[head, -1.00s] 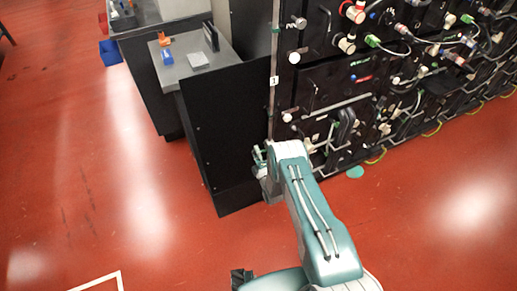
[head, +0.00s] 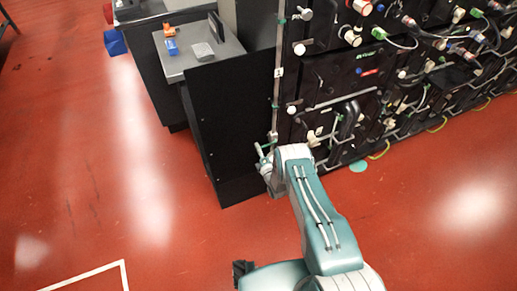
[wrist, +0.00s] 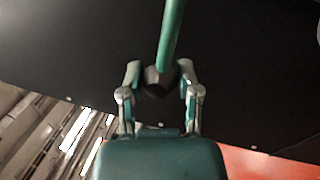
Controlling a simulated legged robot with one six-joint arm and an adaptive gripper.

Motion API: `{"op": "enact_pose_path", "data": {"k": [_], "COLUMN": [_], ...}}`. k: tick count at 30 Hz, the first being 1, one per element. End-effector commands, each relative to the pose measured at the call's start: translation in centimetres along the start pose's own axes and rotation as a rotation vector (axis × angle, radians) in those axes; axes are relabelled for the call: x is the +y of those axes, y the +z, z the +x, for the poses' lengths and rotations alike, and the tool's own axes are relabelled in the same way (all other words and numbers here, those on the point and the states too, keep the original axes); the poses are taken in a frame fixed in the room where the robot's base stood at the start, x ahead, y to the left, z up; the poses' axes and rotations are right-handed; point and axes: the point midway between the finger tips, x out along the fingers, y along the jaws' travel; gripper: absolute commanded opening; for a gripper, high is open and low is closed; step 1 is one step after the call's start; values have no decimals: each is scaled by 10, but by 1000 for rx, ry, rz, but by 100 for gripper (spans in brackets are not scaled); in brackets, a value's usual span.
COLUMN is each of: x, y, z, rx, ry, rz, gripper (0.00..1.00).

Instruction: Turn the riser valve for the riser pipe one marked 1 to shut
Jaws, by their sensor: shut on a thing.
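The riser pipe one (head: 277,100) runs upright along the left edge of the black battery rack, with a small white plate marked 1 (head: 279,72) on it. My gripper (head: 264,158) is low at this pipe, in front of the rack's lower left corner. In the wrist view the fingers of my gripper (wrist: 158,76) close around a dark round hub, which looks like part of the riser valve (wrist: 158,84). A green bar (wrist: 171,35) rises from the hub. Its turn relative to the pipe cannot be told. My arm hides part of the valve in the head view.
A black panel (head: 225,125) stands just left of the pipe, beside a grey-topped bench (head: 192,62) with small items. The rack (head: 345,75) carries hoses and knobs on the right. The red floor (head: 90,190) is open at the left and front.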

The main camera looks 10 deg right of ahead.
Motion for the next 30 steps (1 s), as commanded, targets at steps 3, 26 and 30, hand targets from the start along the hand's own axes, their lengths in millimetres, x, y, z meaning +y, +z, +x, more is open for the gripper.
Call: {"op": "enact_pose_path", "data": {"k": [3,26,30], "x": [-3,-2,-3], "y": [-3,-1,-2], "z": [-2,-29,-59], "rx": [7,2,2], "ry": [-11,-11,-12], "rz": [2,4,3], "gripper": [0,78,78]}}
